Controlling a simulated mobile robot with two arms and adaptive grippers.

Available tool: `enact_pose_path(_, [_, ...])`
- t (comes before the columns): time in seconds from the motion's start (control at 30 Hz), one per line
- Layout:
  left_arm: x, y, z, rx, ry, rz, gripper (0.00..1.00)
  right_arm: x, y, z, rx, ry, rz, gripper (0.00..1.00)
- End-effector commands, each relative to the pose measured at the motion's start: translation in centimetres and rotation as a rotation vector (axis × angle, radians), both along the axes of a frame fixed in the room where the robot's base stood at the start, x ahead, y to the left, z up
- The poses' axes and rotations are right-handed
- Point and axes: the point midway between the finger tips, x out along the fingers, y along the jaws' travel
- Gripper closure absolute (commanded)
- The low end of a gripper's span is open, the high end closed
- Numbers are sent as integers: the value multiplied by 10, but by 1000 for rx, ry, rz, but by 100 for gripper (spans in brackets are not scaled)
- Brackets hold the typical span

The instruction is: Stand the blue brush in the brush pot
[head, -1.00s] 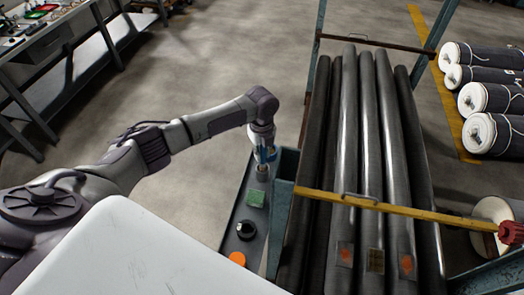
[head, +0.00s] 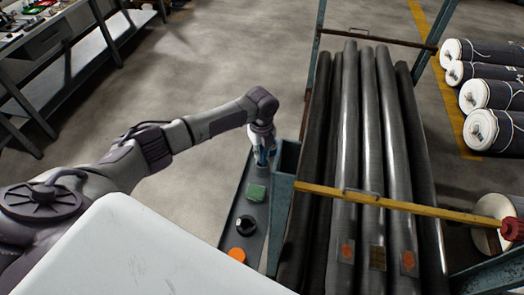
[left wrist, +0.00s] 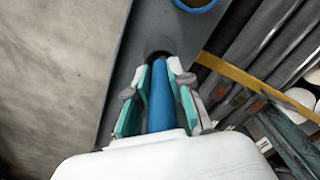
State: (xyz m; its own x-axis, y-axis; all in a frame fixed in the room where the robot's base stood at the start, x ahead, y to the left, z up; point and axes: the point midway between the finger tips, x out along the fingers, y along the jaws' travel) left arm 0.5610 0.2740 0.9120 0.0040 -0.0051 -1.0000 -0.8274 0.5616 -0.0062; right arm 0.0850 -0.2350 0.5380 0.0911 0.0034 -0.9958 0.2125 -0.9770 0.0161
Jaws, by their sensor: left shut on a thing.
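My left gripper (left wrist: 153,88) is shut on the blue brush (left wrist: 161,100), with its teal pads on either side of it. In the head view the gripper (head: 263,157) is over the far part of a narrow grey shelf (head: 232,214), and a little blue shows there. My right gripper is not in view.
A blue ring (left wrist: 197,4) shows past the opening. A rack of long dark rolls (head: 372,150) with a yellow bar (head: 420,213) stands close right.

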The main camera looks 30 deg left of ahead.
Motion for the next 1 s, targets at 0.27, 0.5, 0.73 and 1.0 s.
enact_pose_path(0.27, [0,0,-9,-1,-1,0,100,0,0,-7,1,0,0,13])
enact_pose_path(0.5, [0,0,-12,-1,-1,-1,66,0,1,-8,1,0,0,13])
enact_pose_path(0.73, [0,0,-12,-1,-1,0,50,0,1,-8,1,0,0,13])
enact_pose_path(1.0, [1,0,-5,-1,-1,0,50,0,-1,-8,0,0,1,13])
